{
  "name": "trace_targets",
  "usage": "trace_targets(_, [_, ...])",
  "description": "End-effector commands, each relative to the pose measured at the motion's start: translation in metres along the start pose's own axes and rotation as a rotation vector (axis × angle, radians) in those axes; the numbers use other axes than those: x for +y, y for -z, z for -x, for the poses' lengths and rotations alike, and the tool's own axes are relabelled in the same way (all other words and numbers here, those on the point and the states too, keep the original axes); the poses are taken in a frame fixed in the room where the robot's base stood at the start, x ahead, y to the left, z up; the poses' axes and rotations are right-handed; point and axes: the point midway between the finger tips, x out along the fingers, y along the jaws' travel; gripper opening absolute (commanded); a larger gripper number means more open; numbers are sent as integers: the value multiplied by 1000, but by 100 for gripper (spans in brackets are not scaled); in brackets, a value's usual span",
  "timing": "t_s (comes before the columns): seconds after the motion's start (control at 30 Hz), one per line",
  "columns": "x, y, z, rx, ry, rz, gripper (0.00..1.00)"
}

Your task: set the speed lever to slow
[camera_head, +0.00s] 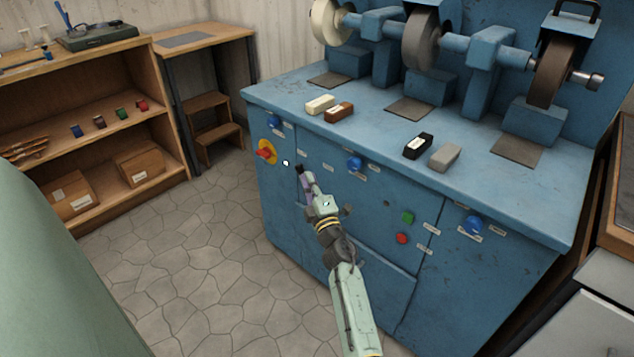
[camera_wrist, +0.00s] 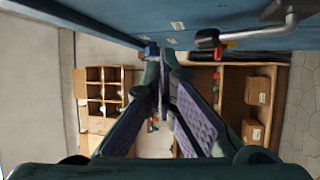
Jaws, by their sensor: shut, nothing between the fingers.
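The speed lever (camera_wrist: 207,39) shows in the wrist view as a bent grey metal arm with a black knob, standing out from the blue machine front. My gripper (camera_wrist: 163,60) is shut and empty, with its purple-padded fingers beside the lever, to the left of the knob. A gap shows between fingertips and knob in that view. In the head view my gripper (camera_head: 308,184) is in front of the upper left part of the machine (camera_head: 345,235). A small dark tip shows there at the fingers; I cannot tell whether it is the lever knob. The slow marking is not readable.
A red and yellow switch (camera_head: 265,151) and blue knobs (camera_head: 354,163) sit on the panel. Green (camera_head: 407,217) and red buttons (camera_head: 401,238) are to the right. Blocks (camera_head: 339,111) lie on the bench top under the wheels. A wooden shelf (camera_head: 90,118) stands left, with clear floor between.

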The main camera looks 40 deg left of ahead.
Motion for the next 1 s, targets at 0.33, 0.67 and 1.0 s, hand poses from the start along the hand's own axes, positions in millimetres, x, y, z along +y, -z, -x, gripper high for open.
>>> trace_targets(0.33, [32,4,39,-4,-1,-2,0])
trace_targets(0.67, [37,6,49,-1,-1,-1,0])
trace_targets(1.0, [36,6,49,0,-1,-1,0])
